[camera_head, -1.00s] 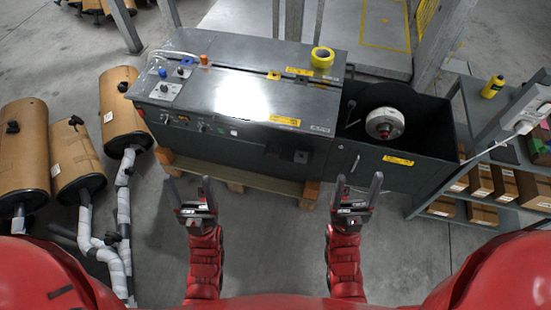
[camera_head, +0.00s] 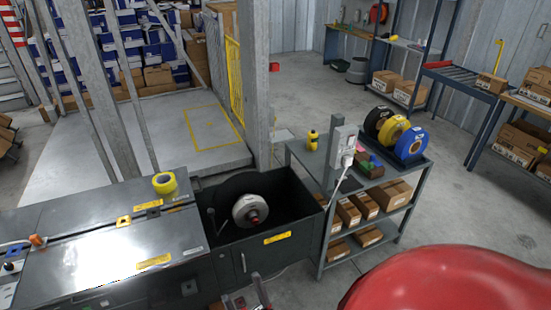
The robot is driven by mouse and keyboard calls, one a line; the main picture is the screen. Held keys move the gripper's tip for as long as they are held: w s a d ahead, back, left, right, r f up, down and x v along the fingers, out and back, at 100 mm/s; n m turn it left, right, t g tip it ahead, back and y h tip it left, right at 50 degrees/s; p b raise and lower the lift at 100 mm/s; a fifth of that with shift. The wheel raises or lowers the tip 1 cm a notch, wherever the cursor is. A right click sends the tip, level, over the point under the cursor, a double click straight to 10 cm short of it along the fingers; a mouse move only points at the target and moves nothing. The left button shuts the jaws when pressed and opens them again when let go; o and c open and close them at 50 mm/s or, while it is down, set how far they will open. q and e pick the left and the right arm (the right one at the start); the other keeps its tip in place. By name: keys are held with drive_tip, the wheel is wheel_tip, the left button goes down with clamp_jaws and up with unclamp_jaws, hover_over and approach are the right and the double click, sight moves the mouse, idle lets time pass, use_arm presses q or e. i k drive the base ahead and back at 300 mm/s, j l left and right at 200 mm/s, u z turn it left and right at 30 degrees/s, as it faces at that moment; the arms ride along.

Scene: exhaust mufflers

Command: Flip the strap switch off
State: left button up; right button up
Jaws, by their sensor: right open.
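A dark grey strapping machine (camera_head: 90,265) with a shiny metal top fills the lower left. Its top corner with an orange knob (camera_head: 37,240) and a blue knob (camera_head: 10,266) shows at the left edge; its front control panel is out of view. No control is clearly identifiable as the strap switch. A grey box (camera_head: 346,140) with a white cable is fixed to a post at the shelf. My right gripper (camera_head: 246,297) shows at the bottom edge, open and partly cut off, in front of the machine's reel bin. My left gripper is not in view.
The open reel bin (camera_head: 282,240) holds a white reel (camera_head: 250,211). A yellow tape roll (camera_head: 165,183) lies on the machine. A shelf unit (camera_head: 328,235) with cartons and coloured reels stands right of the bin. Open floor (camera_head: 455,190) lies further right.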

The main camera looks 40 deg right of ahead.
sight(350, 141)
drive_tip(key=z, duration=1.7)
drive_tip(key=i+l+u, duration=0.4)
drive_tip(key=i+u, duration=0.15)
drive_tip(key=i, duration=0.15)
